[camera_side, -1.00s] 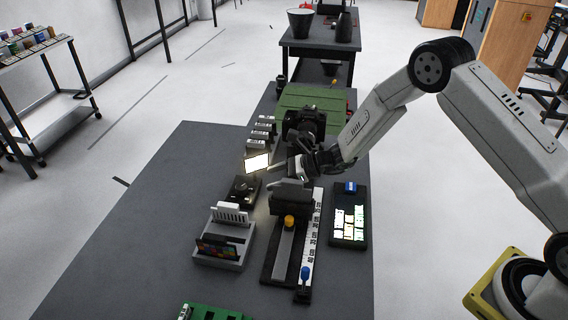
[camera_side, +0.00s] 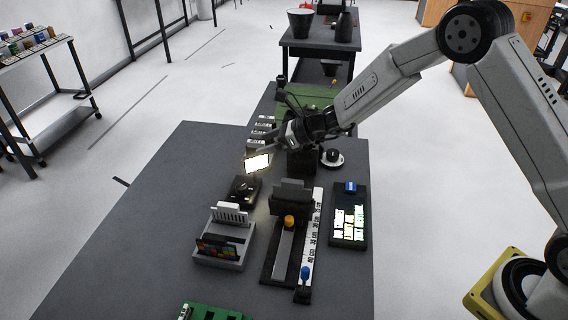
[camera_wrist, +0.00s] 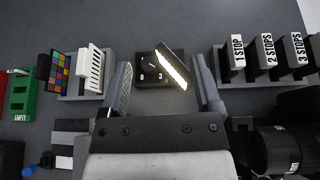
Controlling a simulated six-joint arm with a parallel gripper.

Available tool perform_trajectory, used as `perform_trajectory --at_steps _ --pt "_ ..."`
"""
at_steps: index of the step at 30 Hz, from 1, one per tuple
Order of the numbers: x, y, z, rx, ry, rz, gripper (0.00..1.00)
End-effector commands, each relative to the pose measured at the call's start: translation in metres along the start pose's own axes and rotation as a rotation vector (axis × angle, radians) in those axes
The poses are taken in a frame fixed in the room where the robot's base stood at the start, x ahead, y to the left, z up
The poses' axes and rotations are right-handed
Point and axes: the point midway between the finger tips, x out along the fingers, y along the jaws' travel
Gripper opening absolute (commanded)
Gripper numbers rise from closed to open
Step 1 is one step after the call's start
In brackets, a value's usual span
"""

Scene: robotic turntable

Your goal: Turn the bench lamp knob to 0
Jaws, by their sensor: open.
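The bench lamp stands at the middle of the dark bench, with a glowing white panel (camera_side: 257,163) above a small black base (camera_side: 240,196). In the wrist view the lit panel (camera_wrist: 174,70) leans over the right part of the base (camera_wrist: 146,78). A small knob (camera_wrist: 151,64) with a white mark shows on the base; its exact setting is too small to read. My gripper (camera_side: 267,149) is above and behind the lamp in the side view. In the wrist view my gripper (camera_wrist: 162,88) is open and empty, its fingers on either side of the lamp, apart from it.
Filter blocks (camera_wrist: 267,55) marked 1, 2 and 3 STOPS stand right of the lamp in the wrist view. A colour-card holder (camera_side: 221,254) is in front of the lamp. A slider rail (camera_side: 283,252) and a lit label pad (camera_side: 348,237) stand to the right. The bench's left side is clear.

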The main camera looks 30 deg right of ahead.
Motion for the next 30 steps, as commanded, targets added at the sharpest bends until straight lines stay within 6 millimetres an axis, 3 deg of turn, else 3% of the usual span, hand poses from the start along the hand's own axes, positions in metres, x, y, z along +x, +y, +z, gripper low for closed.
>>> perform_trajectory --at_steps 12,18,24,30 --pt "0.041 -0.038 0.016 0.256 0.128 -0.325 0.81" --pt "0.055 -0.046 0.023 0.430 0.182 -0.499 0.81" --pt "0.063 -0.043 0.027 0.616 0.230 -0.662 0.81" --pt "0.068 -0.028 0.030 0.810 0.281 -0.816 0.81"
